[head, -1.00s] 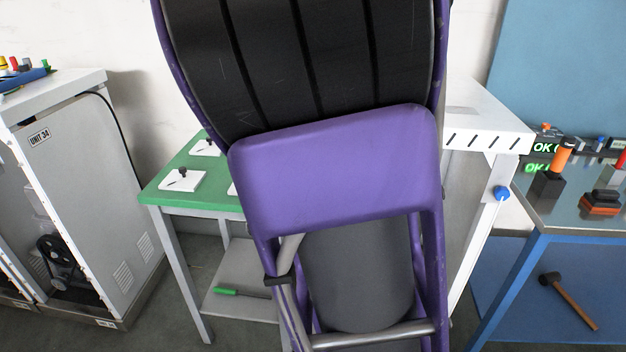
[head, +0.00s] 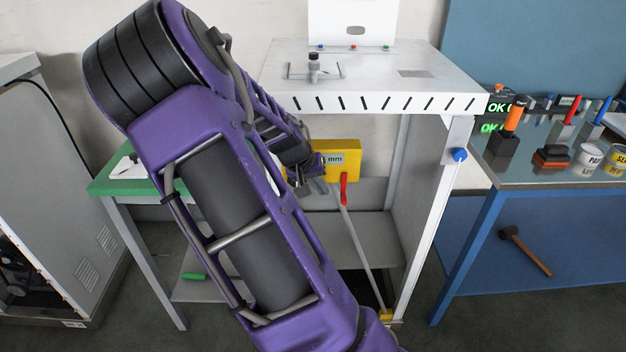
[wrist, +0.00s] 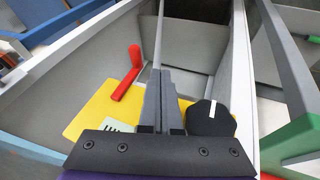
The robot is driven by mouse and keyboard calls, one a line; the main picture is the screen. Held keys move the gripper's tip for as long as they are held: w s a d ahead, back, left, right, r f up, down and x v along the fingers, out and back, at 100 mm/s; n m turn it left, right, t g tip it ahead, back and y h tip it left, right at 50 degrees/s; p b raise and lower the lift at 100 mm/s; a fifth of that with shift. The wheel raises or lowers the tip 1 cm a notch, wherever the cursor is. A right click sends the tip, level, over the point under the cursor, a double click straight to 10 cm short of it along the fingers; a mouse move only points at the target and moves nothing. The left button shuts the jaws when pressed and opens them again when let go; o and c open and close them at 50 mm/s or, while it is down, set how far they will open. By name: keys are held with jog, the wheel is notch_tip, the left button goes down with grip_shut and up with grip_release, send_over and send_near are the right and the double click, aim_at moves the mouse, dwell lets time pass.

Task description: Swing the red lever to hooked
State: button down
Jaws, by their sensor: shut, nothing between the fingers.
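The red lever (head: 344,188) hangs at the front of a yellow block (head: 343,148) with a "mm" label, under the white bench top. In the wrist view the red lever (wrist: 130,72) stands left of my fingers, apart from them, at the edge of the yellow block (wrist: 92,108). My gripper (wrist: 160,74) is shut and empty, its fingers reaching over the yellow block. In the head view my gripper (head: 316,187) is just left of the lever, partly hidden by my arm. I cannot tell whether the lever is hooked.
A black knob (wrist: 208,118) with a white mark sits right of my fingers. A thin grey rod (head: 361,247) runs down from near the lever to a small yellow piece (head: 386,315). The slotted bench top (head: 430,88) overhangs; its white leg (head: 425,220) stands at right.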

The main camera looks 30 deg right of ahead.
aim_at(344, 189)
jog(key=s+d, duration=0.1)
jog(key=d+f, duration=0.1)
jog(key=shift+s+d+f, duration=0.2)
jog(key=shift+s+d, duration=0.2)
